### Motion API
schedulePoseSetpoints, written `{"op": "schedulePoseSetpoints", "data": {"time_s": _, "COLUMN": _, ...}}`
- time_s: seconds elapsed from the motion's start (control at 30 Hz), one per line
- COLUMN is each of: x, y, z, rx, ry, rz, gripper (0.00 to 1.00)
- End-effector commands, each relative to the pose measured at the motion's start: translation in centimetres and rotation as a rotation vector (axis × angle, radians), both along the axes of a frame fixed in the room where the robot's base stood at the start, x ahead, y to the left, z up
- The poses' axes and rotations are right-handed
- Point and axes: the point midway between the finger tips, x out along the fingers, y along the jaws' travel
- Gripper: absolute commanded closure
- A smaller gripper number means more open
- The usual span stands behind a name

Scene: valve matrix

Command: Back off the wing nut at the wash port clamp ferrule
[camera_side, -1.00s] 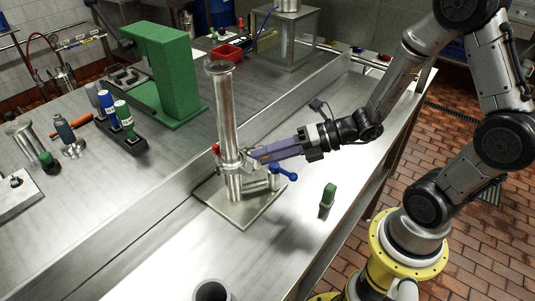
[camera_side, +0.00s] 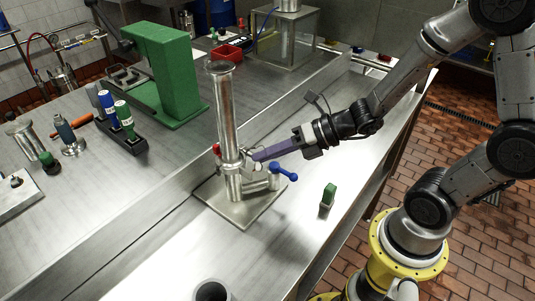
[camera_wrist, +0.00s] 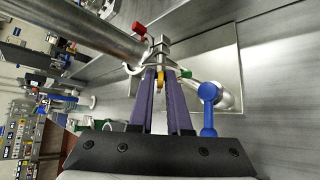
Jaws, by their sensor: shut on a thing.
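A tall steel pipe (camera_side: 225,110) stands upright on a square base plate (camera_side: 217,199). A clamp (camera_side: 232,163) circles its lower part; it also shows in the wrist view (camera_wrist: 133,67). My gripper (camera_side: 254,156) reaches in from the right, its purple fingers at the clamp's right side. In the wrist view the fingertips (camera_wrist: 160,72) sit either side of the small metal wing nut at the clamp, and I am shut on it. The fingers hide most of the wing nut.
A blue valve handle (camera_side: 284,172) is just below and right of my fingers, close to them in the wrist view (camera_wrist: 208,98). A red handle (camera_side: 217,149) is on the pipe's left. Bench front is mostly clear.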

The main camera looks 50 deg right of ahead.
Motion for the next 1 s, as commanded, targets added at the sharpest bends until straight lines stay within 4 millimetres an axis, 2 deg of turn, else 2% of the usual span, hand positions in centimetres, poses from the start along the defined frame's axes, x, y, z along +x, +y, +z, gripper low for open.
{"op": "schedulePoseSetpoints", "data": {"time_s": 0.23, "x": 0.01, "y": 0.25, "z": 0.23, "rx": -0.148, "ry": -0.001, "rz": 0.001, "gripper": 1.0}}
{"op": "schedulePoseSetpoints", "data": {"time_s": 0.63, "x": -0.04, "y": 0.19, "z": 0.19, "rx": -0.173, "ry": 0.001, "rz": 0.0, "gripper": 1.0}}
{"op": "schedulePoseSetpoints", "data": {"time_s": 0.67, "x": -0.04, "y": 0.2, "z": 0.2, "rx": -0.173, "ry": 0.001, "rz": -0.001, "gripper": 0.81}}
{"op": "schedulePoseSetpoints", "data": {"time_s": 0.77, "x": -0.04, "y": 0.2, "z": 0.2, "rx": -0.173, "ry": 0.001, "rz": -0.001, "gripper": 0.63}}
{"op": "schedulePoseSetpoints", "data": {"time_s": 1.0, "x": -0.04, "y": 0.2, "z": 0.2, "rx": -0.172, "ry": 0.001, "rz": -0.001, "gripper": 0.62}}
